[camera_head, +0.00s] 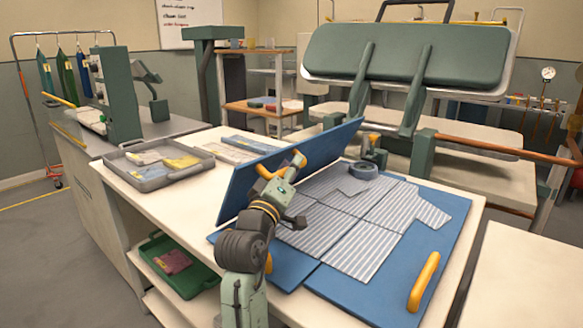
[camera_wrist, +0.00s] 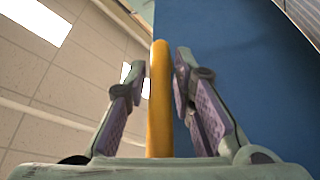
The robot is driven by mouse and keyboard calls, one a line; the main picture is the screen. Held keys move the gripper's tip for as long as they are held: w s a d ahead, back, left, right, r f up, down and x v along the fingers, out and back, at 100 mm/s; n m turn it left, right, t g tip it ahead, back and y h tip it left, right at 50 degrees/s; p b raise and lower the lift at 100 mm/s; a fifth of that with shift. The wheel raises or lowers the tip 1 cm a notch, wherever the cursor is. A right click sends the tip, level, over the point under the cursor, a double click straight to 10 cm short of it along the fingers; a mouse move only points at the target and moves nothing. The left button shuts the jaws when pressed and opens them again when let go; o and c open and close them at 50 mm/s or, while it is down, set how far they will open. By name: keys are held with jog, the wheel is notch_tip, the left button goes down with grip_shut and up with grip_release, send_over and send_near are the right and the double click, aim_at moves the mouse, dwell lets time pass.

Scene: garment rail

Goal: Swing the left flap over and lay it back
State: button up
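The left flap (camera_head: 270,178) of the blue folding board stands raised, tilted from upright, at the board's left side. Its yellow handle (camera_head: 293,165) is at my gripper (camera_head: 291,168). In the wrist view the handle (camera_wrist: 160,100) runs between the two fingers of my gripper (camera_wrist: 159,85), with a narrow gap on each side, so the fingers look open around it. The flap (camera_wrist: 225,60) fills the right of that view. A grey striped shirt (camera_head: 365,245) lies on the board, one sleeve out to the right. My arm hides part of the board's left side.
The right flap (camera_head: 445,255) lies flat with its own yellow handle (camera_head: 424,282). A grey tray (camera_head: 150,185) with folded cloths is on the table's left. A large green press (camera_head: 405,55) stands behind.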

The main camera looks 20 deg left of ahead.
jog(key=shift+c, duration=0.4)
grip_shut()
